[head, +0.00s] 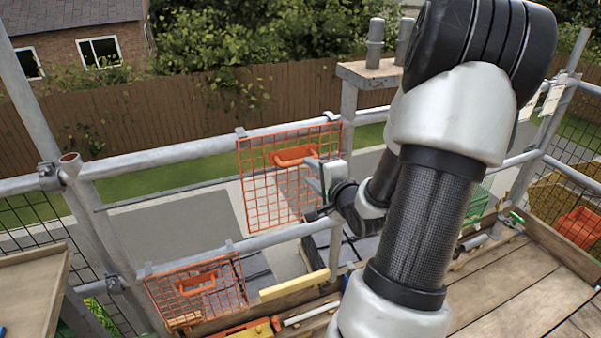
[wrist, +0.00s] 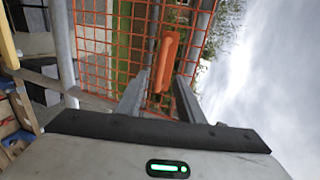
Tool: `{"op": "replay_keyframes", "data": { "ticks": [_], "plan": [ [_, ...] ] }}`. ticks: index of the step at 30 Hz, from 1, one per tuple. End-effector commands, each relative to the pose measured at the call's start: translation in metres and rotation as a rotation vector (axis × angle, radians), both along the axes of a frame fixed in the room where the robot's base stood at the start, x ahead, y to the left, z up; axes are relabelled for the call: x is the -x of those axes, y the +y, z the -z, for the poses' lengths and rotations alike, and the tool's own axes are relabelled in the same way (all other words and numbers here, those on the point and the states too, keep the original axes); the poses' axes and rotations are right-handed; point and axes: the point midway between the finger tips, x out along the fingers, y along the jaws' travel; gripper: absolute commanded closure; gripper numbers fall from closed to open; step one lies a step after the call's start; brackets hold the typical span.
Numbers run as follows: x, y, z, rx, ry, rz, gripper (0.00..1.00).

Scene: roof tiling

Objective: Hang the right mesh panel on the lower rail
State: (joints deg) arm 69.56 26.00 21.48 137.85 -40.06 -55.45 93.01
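The right mesh panel (head: 270,195), an orange grid with an orange handle (head: 293,155), hangs upright at the upper rail (head: 200,147). Its two grey hooks sit at that rail's top. My gripper (head: 314,172) is at the panel's front, by the right end of the handle. In the wrist view, the handle (wrist: 167,60) lies between my two fingertips (wrist: 162,78), with a gap showing on each side. The lower rail (head: 285,235) runs below the panel's bottom edge. Another orange panel (head: 215,272) hangs at the lower rail's left part.
The lower rail looks bare right of the left panel. A wooden deck (head: 510,290) is at the right, with yellow and orange items at the rail's foot. A post with a wooden top (head: 368,75) rises behind the panel.

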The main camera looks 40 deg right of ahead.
Motion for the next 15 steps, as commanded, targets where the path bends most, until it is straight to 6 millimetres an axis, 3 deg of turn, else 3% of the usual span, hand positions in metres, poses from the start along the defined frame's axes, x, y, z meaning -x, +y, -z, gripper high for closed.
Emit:
{"op": "replay_keyframes", "data": {
  "ticks": [5, 15],
  "plan": [
    [-0.005, -0.005, 0.003, -0.020, -0.020, 0.010, 0.66],
    [-0.041, -0.013, 0.014, -0.018, -0.019, 0.009, 0.66]
  ]
}}
